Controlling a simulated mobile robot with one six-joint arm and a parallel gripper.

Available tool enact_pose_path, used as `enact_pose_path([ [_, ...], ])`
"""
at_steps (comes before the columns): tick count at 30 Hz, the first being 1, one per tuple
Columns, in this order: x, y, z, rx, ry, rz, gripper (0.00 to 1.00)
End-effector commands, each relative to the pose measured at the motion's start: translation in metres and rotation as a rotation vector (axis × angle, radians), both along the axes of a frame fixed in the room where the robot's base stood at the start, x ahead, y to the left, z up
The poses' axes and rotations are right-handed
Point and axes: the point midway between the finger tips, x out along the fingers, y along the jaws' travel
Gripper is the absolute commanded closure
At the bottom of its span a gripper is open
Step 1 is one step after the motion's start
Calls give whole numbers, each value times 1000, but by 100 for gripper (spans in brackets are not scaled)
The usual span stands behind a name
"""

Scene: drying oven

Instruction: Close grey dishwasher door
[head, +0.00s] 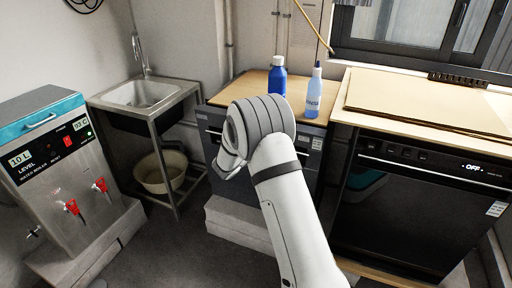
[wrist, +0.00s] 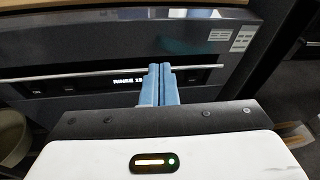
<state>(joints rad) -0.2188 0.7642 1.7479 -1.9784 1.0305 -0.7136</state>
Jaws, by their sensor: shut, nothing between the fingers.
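The grey dishwasher (head: 309,150) stands in the middle of the head view under a wooden top, and my arm hides much of its front. Its door looks upright, near flush with the body, but I cannot tell whether it is fully shut. In the wrist view the dark grey front (wrist: 60,50) fills the upper part, with a long handle bar (wrist: 70,76) and a lit display below it. My gripper (wrist: 159,68) has two blue fingers pressed together, empty, with tips overlapping the bar and display. Contact cannot be told. The fingers are hidden in the head view.
A blue bottle (head: 277,76) and a spray bottle (head: 314,92) stand on the wooden top (head: 245,88). A black oven (head: 400,205) is at right. A sink (head: 140,95) and a water boiler (head: 60,165) are at left.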

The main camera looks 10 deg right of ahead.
Motion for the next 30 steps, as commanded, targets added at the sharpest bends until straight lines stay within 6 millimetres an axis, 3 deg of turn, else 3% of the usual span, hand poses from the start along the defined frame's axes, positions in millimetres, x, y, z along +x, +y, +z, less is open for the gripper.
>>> enact_pose_path([
  [1, 1, 15, -22, -24, -56, 25, 100],
  [7, 3, 57, -26, -74, -256, 107, 100],
  [12, 4, 69, -22, -81, -320, 138, 100],
  [17, 17, 61, -18, -81, -325, 136, 100],
  [30, 92, 11, -12, -81, -322, 134, 100],
])
